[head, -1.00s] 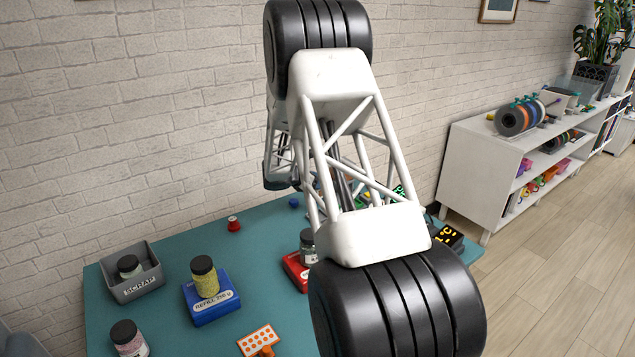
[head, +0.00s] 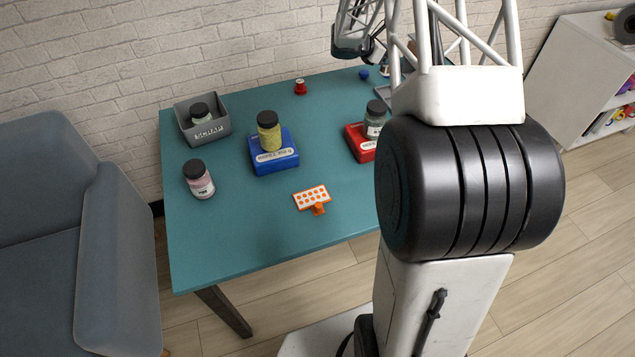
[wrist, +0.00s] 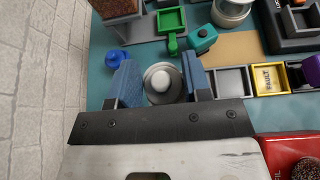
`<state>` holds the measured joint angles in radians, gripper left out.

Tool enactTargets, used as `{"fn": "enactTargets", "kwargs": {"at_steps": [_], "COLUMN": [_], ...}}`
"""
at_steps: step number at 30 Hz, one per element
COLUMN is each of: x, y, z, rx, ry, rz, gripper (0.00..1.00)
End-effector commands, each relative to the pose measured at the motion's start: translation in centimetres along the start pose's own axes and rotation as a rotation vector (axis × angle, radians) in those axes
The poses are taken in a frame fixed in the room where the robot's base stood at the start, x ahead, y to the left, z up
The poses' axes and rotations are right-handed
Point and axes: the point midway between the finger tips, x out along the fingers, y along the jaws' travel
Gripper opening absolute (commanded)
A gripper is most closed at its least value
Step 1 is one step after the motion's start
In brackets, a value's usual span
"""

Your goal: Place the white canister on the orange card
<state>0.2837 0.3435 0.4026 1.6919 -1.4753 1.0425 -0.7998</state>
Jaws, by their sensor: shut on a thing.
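The orange card (head: 311,197) lies on the teal table near its front edge in the head view; it has a pale face with orange dots and an orange tab. In the wrist view a round pale thing with a white centre, which looks like the white canister (wrist: 162,84), is between the two blue finger pads of my gripper (wrist: 160,76). My gripper is shut on it, at the far right part of the table, well away from the card. In the head view my arm hides much of that area. The card is not in the wrist view.
Around the card stand a blue block (head: 275,160) with a yellow jar, a red block (head: 358,145) with a grey jar, and a pink jar (head: 199,180). A grey scrap bin (head: 203,128) is at the back left. Bins, one labelled FAULT (wrist: 267,80), crowd near my gripper.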

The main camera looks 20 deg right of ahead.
Motion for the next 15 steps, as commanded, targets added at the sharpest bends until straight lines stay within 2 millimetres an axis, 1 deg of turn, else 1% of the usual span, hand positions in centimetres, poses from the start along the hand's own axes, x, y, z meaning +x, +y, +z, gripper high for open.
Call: {"fn": "enactTargets", "kwargs": {"at_steps": [1,5,8,15], "x": [-1.1,-3.9,-6.5,-12.9], "y": [-0.1,-1.0,-1.9,-5.0], "z": [-0.3,-1.6,-2.9,-6.0], "rx": [-0.003,-0.01,-0.019,-0.039], "ry": [0.001,0.004,0.007,0.014], "rz": [0.008,0.026,0.044,0.089], "gripper": [0.2,0.2,0.2,0.2]}}
